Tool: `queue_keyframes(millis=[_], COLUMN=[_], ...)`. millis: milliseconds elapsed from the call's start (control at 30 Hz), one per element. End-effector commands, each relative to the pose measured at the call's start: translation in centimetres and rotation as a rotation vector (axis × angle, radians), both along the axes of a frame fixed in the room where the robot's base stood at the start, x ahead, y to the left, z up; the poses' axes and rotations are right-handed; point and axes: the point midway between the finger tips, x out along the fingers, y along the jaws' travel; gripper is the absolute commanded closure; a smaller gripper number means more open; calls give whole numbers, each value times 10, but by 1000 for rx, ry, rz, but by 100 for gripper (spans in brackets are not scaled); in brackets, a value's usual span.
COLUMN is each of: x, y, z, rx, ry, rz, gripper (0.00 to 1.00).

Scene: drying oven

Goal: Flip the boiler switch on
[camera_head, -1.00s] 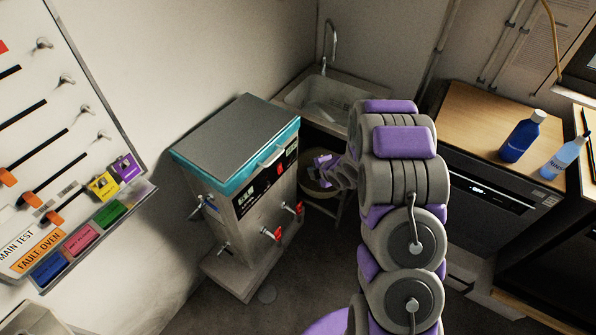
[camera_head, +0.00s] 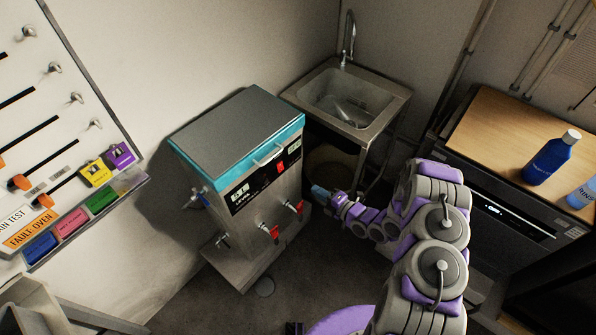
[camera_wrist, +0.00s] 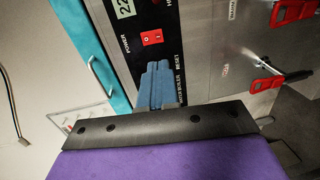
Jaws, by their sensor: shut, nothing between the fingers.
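The boiler (camera_head: 235,165) is a grey metal box with a teal band under its lid and a black front panel. Its red power switch (camera_head: 281,167) sits on that panel; in the wrist view the switch (camera_wrist: 152,38) is marked 0 and I, beside the word POWER. I cannot tell which side is pressed. My gripper (camera_head: 318,193) is right of the boiler front, apart from it in the head view. In the wrist view its blue fingers (camera_wrist: 156,82) are shut and empty, pointing at the panel, with their tips just below the switch and covering part of the panel lettering.
Red-handled taps (camera_head: 273,232) stick out from the boiler front. A metal sink (camera_head: 347,98) stands behind it. A tool board (camera_head: 60,110) hangs at the left. A wooden counter (camera_head: 500,120) with blue bottles (camera_head: 551,158) is at the right. The floor before the boiler is clear.

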Motion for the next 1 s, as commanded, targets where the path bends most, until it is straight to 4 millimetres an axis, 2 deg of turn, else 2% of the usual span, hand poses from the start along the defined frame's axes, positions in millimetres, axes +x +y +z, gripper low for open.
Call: queue_keyframes(millis=[167,567,667,1000], x=[-3,3,9,43], y=[7,5,13,59], z=[-1,-1,-3,-11], rx=[5,11,11,4], ry=[-13,-13,-14,-11], rz=[6,5,6,9], gripper=[100,100,100,100])
